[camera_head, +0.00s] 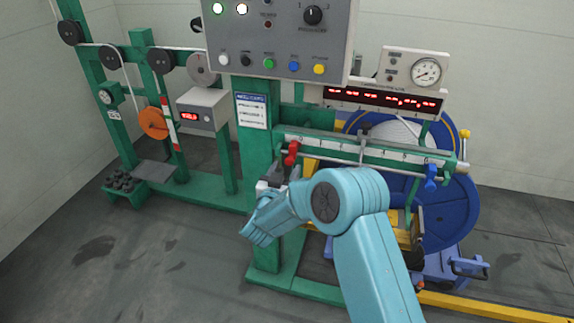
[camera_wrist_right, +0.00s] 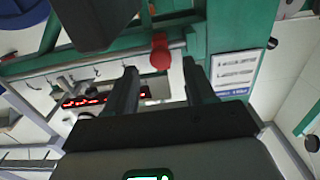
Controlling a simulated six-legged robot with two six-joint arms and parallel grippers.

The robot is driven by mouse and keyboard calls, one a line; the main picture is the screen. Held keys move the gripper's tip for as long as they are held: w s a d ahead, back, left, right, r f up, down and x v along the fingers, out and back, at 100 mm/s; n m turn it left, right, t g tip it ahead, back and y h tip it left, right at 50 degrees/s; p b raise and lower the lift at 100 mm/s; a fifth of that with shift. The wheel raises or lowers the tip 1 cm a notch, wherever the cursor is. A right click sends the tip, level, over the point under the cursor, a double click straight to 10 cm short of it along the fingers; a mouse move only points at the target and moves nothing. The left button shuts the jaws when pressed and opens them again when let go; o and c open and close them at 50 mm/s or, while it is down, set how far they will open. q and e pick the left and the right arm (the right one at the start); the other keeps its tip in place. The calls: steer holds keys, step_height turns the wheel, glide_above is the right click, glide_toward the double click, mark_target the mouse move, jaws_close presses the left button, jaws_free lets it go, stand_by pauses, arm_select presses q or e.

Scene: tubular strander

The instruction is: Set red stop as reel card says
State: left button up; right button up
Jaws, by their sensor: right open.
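The red stop (camera_head: 291,154) hangs on the rail at the left end of the white scale (camera_head: 360,152). It also shows in the right wrist view (camera_wrist_right: 160,52), just beyond the fingertips and between them in the picture. My right gripper (camera_head: 282,177) is open and empty, just below the red stop in the head view; the wrist view shows its two fingers apart (camera_wrist_right: 160,76). A card with a blue heading (camera_head: 252,110) is on the green post, and in the wrist view (camera_wrist_right: 233,72); its writing is too small to read. My left gripper is not in view.
A blue stop (camera_head: 431,178) sits at the rail's right end. A red-digit display (camera_head: 382,99) and a dial gauge (camera_head: 426,72) are above. A grey button panel (camera_head: 280,40) overhangs the post. A large blue reel (camera_head: 455,210) stands behind. Floor at the left front is clear.

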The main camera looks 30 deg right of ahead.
steer(key=shift+x, duration=1.25)
jaws_close()
steer(key=s+d+b, duration=0.1)
steer(key=s, duration=0.1)
steer(key=s+d+b, duration=0.1)
steer(key=s+d, duration=0.1)
steer(key=shift+s+d, duration=0.2)
steer(key=shift+d, duration=0.15)
jaws_free()
